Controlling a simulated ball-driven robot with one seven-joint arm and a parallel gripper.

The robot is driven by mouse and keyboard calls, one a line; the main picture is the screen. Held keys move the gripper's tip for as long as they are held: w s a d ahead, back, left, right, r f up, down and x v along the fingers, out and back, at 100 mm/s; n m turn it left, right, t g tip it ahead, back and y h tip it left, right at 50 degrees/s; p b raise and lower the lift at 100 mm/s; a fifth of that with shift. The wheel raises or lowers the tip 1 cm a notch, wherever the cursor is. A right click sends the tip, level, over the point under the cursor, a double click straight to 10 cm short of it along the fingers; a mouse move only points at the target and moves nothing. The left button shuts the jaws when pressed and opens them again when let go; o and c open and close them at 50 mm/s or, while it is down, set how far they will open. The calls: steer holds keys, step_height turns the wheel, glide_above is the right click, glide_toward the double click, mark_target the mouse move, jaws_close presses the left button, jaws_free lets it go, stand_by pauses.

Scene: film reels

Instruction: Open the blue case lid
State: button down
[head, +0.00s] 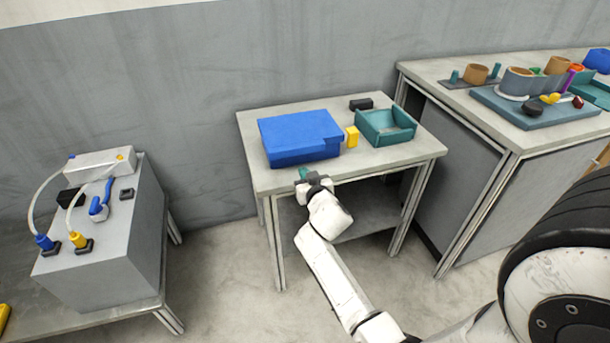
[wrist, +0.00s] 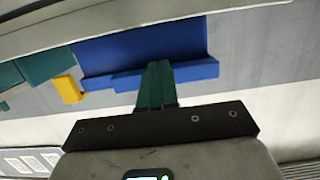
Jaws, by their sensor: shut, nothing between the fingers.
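The blue case (head: 298,135) sits on the left part of the small table, with its flat lid down and a step at its front right corner. It also shows in the wrist view (wrist: 115,52), behind my fingers. My gripper (head: 303,173) is at the table's front edge, just in front of the case's front face. In the wrist view my two green fingers (wrist: 160,67) are together with nothing between them, and their tips overlap the case. I cannot tell whether they touch it.
A yellow block (head: 352,136) stands right of the case, beside a teal open tray (head: 366,133). A small black block (head: 361,104) lies behind. A larger bench (head: 525,138) with several parts stands at right, and a grey box (head: 120,235) with cables at left.

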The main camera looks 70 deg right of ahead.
mark_target(298, 143)
stand_by(0.4)
steer(key=shift+r+x, duration=0.15)
steer(key=shift+x, duration=0.8)
steer(key=shift+r+x, duration=0.2)
steer(key=shift+x, duration=0.7)
steer(key=shift+r+x, duration=0.15)
steer(key=shift+x, duration=0.8)
steer(key=shift+w, duration=0.1)
steer(key=shift+a+b, duration=0.1)
steer(key=shift+b, duration=0.25)
steer(key=r+p, duration=0.1)
steer(key=r, duration=0.1)
steer(key=d+r+p, duration=0.1)
steer(key=r+p, duration=0.3)
steer(key=shift+w+d+r, duration=0.15)
steer(key=shift+w+r, duration=0.05)
steer(key=shift+w, duration=0.2)
